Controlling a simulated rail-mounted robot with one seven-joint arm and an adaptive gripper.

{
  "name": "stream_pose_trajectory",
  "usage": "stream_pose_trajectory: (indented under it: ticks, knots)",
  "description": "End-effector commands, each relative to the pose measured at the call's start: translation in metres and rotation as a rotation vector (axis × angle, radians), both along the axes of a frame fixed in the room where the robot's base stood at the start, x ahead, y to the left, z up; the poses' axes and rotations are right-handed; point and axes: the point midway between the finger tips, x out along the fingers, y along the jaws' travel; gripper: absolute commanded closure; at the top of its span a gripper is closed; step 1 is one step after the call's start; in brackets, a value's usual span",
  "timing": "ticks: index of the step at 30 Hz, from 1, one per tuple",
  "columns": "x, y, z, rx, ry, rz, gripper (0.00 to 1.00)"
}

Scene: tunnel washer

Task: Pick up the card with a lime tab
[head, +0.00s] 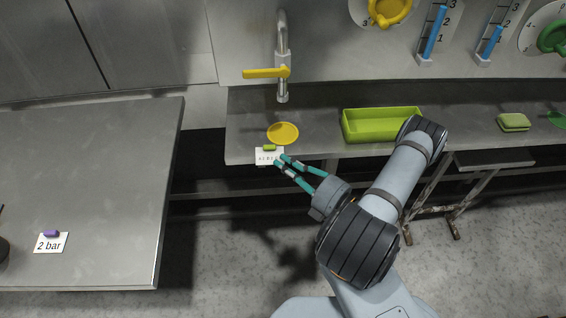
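The white card with a lime tab (265,157) is at the front edge of the counter below the tap, its lime tab at the top. Its printed text is too small to read and its right side is partly covered. My gripper (280,165) is at the card's right edge, with its two teal fingers apart. The fingertips overlap the card in the head view; I cannot tell whether they touch it. Another white card, with a purple tab and "2 bar" on it (50,244), lies on the left table.
A yellow disc (283,132) lies just behind the lime-tab card. A lime-green tray (382,137) stands on the counter to the right, partly behind my arm. A tap with a yellow lever (266,72) rises behind. A green sponge (513,122) lies far right. A gap separates the left table (110,180) from the counter.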

Motion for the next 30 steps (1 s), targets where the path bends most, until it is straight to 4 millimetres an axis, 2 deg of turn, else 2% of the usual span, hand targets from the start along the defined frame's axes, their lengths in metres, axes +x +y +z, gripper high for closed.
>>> stream_pose_trajectory:
  ticks: [10,30]
  knots:
    - [-0.0001,0.0002,-0.0008,-0.002,0.001,0.0,1.0]
    - [-0.0006,0.0007,-0.0015,-0.002,0.003,0.001,1.0]
